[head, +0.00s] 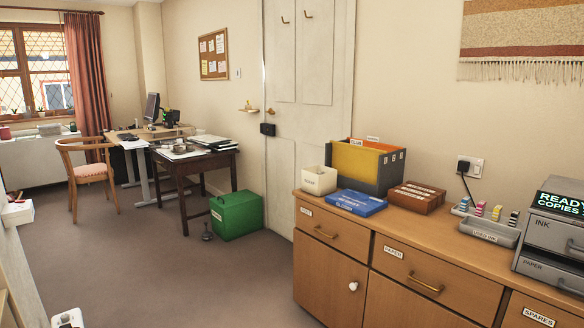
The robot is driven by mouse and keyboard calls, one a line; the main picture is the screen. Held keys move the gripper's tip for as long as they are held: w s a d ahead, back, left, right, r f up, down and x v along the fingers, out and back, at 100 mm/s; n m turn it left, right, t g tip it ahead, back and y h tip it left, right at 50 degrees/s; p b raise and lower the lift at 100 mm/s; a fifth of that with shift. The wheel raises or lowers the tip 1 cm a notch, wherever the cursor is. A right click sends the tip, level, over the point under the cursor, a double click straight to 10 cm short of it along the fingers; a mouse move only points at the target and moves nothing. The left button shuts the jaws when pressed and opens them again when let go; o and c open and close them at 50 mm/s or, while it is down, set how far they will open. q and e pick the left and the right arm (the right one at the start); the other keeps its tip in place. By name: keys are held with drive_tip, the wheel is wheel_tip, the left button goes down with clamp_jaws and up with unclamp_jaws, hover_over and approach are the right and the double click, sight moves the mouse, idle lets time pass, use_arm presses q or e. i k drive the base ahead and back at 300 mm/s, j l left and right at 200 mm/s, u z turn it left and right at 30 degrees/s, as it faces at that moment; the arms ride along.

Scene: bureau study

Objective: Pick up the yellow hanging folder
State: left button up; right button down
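A yellow hanging folder (362,161) stands upright in a dark grey file box (379,181) on the wooden sideboard at the right. Its broad yellow face shows above the low front of the box, and a small white label sits above it. An orange-brown edge shows behind the yellow face; I cannot tell whether it is a separate folder. The lower part of the folder is hidden in the box. Neither of my grippers shows in the head view.
On the sideboard (336,221), a blue box (357,203), cream bin (318,181) and brown box (416,198) crowd the file box. An ink tray (489,228) and grey drawers (553,233) stand farther right. A green crate (237,215) stands on the floor; the carpet before the sideboard is clear.

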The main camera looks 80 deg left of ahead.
sight(353, 161)
drive_tip(key=u, duration=2.05)
